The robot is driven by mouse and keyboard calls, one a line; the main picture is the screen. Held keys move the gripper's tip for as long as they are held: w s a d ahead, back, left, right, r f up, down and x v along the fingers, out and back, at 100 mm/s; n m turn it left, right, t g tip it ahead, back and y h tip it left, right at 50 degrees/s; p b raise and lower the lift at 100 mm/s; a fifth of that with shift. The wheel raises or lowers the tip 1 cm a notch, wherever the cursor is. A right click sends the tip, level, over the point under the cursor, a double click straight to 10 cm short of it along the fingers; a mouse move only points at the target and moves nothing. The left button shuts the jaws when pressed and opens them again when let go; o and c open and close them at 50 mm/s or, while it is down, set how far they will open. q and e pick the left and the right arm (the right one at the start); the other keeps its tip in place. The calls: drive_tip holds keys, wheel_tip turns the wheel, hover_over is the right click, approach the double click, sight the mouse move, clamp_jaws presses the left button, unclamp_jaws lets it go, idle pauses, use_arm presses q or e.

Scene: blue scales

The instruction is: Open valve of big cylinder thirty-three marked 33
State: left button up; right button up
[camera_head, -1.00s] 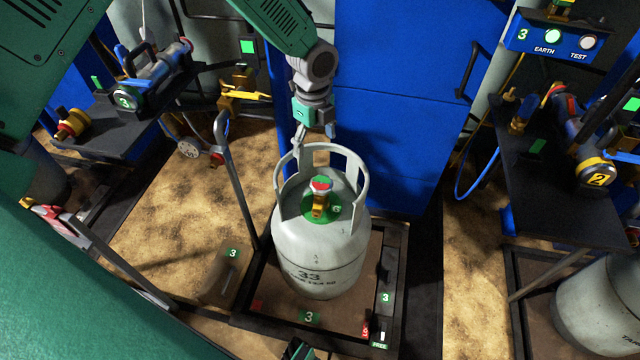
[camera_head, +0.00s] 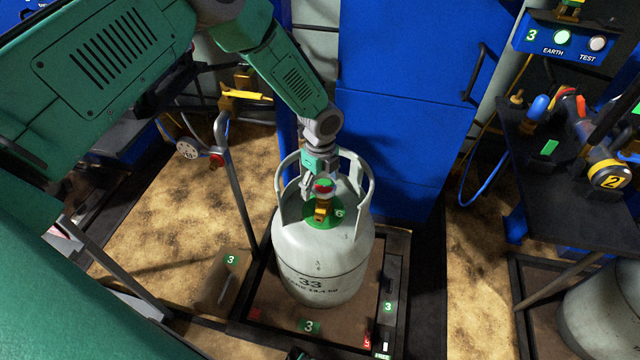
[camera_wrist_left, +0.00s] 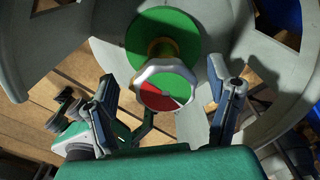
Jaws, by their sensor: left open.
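The big grey cylinder marked 33 (camera_head: 318,262) stands upright on a scale platform (camera_head: 262,318), with a collar guard (camera_head: 368,190) around its top. Its brass valve (camera_head: 321,209) has a round knob with a red and green top (camera_head: 324,185). In the left wrist view the knob (camera_wrist_left: 164,88) faces the camera, with a green disc (camera_wrist_left: 165,38) behind it. My left gripper (camera_head: 309,184) reaches down inside the collar beside the knob. In the wrist view its open fingers (camera_wrist_left: 168,98) stand on either side of the knob, with gaps visible. My right gripper is not seen.
A blue cabinet (camera_head: 400,120) stands behind the cylinder. A upright post (camera_head: 238,195) with a handle is close at left. At right, a black table (camera_head: 560,200) holds tools, including one marked 2 (camera_head: 610,175). Another grey cylinder (camera_head: 605,305) stands at the lower right.

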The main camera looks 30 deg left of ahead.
use_arm(q)
drive_tip(key=shift+d+r, duration=0.15)
drive_tip(key=shift+d, duration=0.25)
drive_tip(key=shift+d+r, duration=0.1)
drive_tip(key=shift+d, duration=0.2)
drive_tip(key=c, duration=0.3)
drive_tip(key=shift+d+r, duration=0.1)
drive_tip(key=shift+d, duration=0.1)
drive_tip(key=c, duration=0.9)
drive_tip(key=shift+a, duration=0.7)
drive_tip(key=shift+d+n+p, duration=0.2)
drive_tip(key=shift+n+p, duration=0.25)
drive_tip(key=shift+n, duration=0.55)
drive_tip(key=shift+n+p, duration=0.3)
drive_tip(key=shift+n, duration=0.6)
drive_tip(key=n+p, duration=0.1)
drive_tip(key=n, duration=0.2)
drive_tip(key=shift+d+n, duration=0.1)
drive_tip(key=shift+n, duration=1.8)
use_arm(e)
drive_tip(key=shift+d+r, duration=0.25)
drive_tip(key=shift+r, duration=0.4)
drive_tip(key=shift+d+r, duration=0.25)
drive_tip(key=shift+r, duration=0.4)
